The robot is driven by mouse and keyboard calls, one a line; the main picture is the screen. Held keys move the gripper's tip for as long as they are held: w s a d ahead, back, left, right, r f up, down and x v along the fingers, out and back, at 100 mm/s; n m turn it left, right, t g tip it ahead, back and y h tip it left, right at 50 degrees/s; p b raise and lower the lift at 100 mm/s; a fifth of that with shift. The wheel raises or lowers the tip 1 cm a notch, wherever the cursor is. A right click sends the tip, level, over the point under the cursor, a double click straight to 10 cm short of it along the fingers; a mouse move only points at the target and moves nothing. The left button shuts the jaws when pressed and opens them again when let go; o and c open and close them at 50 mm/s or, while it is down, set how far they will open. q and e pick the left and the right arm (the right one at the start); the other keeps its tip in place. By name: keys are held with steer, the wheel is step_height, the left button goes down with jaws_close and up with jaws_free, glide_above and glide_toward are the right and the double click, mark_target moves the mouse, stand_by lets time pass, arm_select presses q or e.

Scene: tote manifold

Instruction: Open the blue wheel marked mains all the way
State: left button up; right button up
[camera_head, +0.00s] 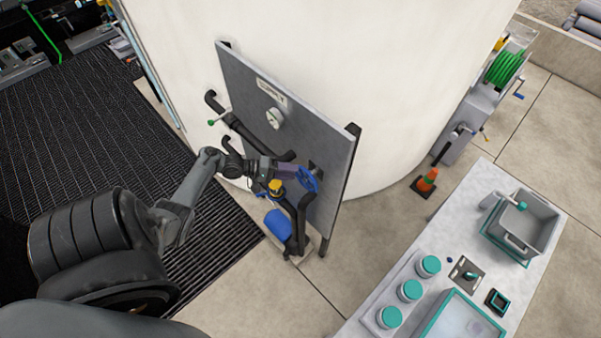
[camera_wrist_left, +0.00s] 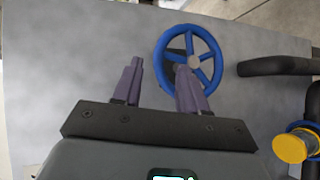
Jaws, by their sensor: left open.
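The blue wheel (camera_head: 308,180) is a spoked handwheel low on the right part of the grey panel. In the left wrist view the blue wheel (camera_wrist_left: 216,58) faces me beyond the fingers, with its hub right of centre. My left gripper (camera_head: 296,173) is at the wheel's left side in the head view. I see no readable mains label. My right gripper is not in view.
The grey panel (camera_head: 325,135) carries a gauge (camera_head: 274,118), dark pipes and a green-tipped lever (camera_head: 212,122). A yellow cap (camera_head: 275,186) and a blue canister (camera_head: 278,224) sit close below my gripper. A table (camera_head: 461,233) with jars and a tote stands at right.

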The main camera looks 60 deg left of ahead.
arm_select(q)
steer(key=shift+v, duration=0.85)
